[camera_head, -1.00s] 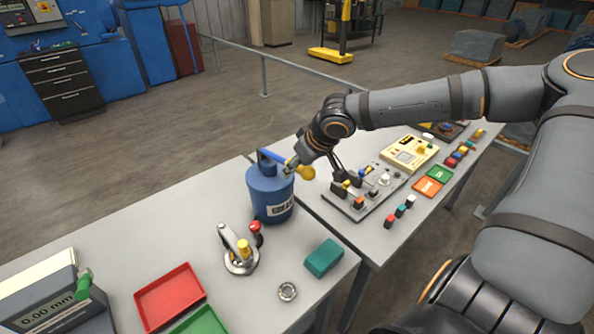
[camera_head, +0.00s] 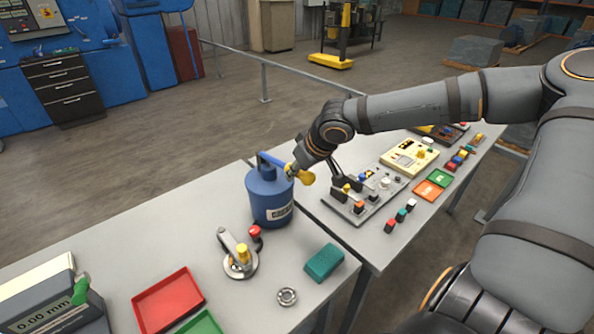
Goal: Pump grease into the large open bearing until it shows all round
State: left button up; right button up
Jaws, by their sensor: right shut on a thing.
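A blue grease pump canister (camera_head: 268,200) with a blue lever and a yellow knob (camera_head: 306,178) stands upright on the near table. My right gripper (camera_head: 292,172) is at the lever near the yellow knob and is shut on the lever; the fingers are small and partly hidden by the arm. An open ring bearing (camera_head: 287,297) lies flat on the table in front of the canister. It is too small here to tell whether grease shows in it. My left gripper is not in view.
A round metal fixture with red and yellow knobs (camera_head: 238,258) stands left of the bearing, and a teal block (camera_head: 324,262) lies right of it. Red (camera_head: 168,300) and green (camera_head: 200,324) trays and a gauge (camera_head: 50,298) are at left. A switch panel (camera_head: 362,198) stands on the far table.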

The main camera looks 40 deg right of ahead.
jog(key=shift+f+b, duration=1.55)
jog(key=shift+f, duration=0.7)
notch_tip(320, 180, up, 5)
jog(key=p, duration=0.5)
jog(key=shift+w+f, duration=0.1)
jog(key=shift+w, duration=0.05)
jog(key=shift+f, duration=0.1)
jog(key=o, duration=1)
jog(key=shift+c, duration=0.2)
notch_tip(320, 180, up, 7)
jog(key=p, duration=0.7)
